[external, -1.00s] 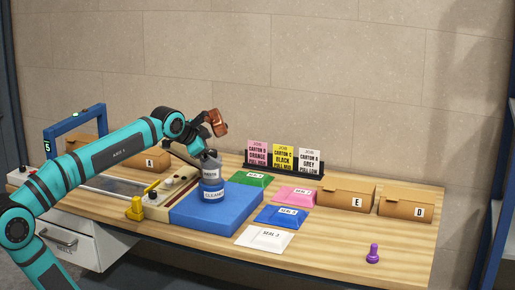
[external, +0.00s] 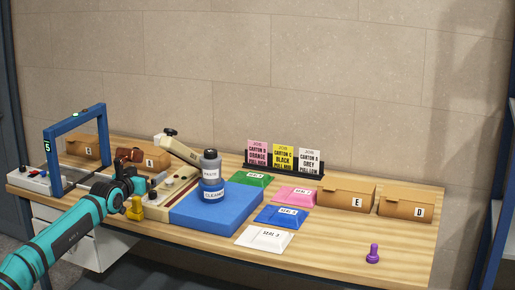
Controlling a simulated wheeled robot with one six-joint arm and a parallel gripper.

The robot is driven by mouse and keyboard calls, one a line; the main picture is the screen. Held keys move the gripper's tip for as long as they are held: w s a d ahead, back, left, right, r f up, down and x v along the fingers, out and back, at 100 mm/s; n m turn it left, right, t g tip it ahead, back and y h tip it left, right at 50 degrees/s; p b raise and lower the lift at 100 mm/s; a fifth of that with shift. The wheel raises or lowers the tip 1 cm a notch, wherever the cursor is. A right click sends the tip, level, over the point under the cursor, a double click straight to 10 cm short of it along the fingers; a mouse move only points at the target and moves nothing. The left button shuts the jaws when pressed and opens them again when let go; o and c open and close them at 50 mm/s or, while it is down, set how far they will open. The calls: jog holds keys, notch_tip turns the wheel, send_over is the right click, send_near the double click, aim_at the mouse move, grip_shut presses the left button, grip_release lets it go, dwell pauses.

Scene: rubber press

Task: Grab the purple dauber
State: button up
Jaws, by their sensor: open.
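The purple dauber (external: 373,253) stands upright on the bare wood near the front right of the table. My gripper (external: 128,155) is far to its left, over the left part of the table near the brown cartons. It is open, and I see nothing held in it. Its fingers are small and partly hidden by my wrist. Nothing touches the dauber.
Wood around the dauber is clear. A blue frame (external: 75,118) stands at left.

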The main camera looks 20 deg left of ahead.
jog(key=shift+c, duration=0.4)
jog(key=c, duration=0.8)
